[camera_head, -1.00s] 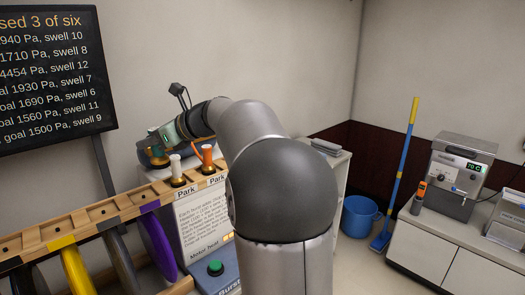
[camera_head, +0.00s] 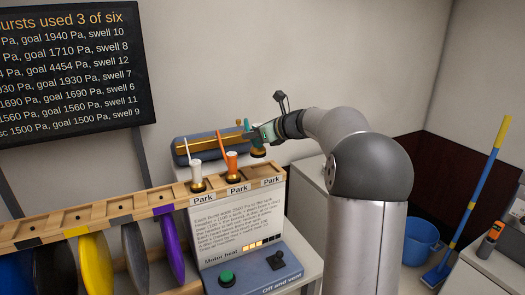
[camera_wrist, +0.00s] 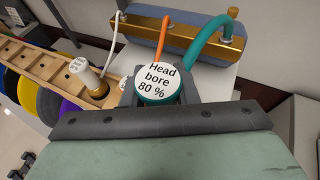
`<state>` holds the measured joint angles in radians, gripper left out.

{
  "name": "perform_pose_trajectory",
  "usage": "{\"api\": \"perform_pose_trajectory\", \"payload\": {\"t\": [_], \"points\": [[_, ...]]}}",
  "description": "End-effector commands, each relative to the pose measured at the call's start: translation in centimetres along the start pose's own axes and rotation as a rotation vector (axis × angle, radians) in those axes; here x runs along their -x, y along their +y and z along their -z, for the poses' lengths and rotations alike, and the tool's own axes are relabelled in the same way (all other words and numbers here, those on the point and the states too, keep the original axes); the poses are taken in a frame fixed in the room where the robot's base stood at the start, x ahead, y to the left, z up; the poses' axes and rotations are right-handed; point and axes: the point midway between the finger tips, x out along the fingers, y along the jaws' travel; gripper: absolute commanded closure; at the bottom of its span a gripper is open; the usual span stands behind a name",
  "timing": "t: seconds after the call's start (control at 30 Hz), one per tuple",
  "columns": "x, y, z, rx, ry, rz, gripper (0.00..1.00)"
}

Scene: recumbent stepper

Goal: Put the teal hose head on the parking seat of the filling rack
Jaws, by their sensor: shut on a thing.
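The teal hose head (camera_wrist: 158,84), its white cap reading "Head bore 80 %", is held in my gripper (camera_wrist: 160,92). In the head view the head (camera_head: 258,146) hangs with its brass end down, above and behind the rack's right end; the gripper partly hides it. Its teal hose (camera_wrist: 207,36) runs back to the brass bar. The filling rack (camera_head: 110,222) has three seats marked Park. A white head (camera_head: 196,173) stands on the left one and an orange head (camera_head: 231,163) on the middle one. The right Park seat (camera_head: 270,172) looks empty.
A blue-grey unit with a brass bar (camera_head: 190,147) stands behind the rack. Coloured discs, among them a yellow one (camera_head: 96,262) and a purple one (camera_head: 170,245), hang under the rack. A panel with a green button (camera_head: 226,277) sits in front. A bucket (camera_head: 421,240) stands at right.

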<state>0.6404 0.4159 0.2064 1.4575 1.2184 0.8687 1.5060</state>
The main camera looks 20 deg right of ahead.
Motion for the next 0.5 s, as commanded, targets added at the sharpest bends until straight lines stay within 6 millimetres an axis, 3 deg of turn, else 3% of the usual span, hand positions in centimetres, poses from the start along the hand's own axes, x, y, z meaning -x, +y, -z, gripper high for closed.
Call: {"api": "perform_pose_trajectory", "payload": {"t": [0.2, 0.5], "points": [[-2.2, -3.4, 3.2, -0.003, -0.001, -0.001, 1.00], [-3.6, -5.3, 5.2, -0.001, 0.000, 0.000, 1.00]]}}
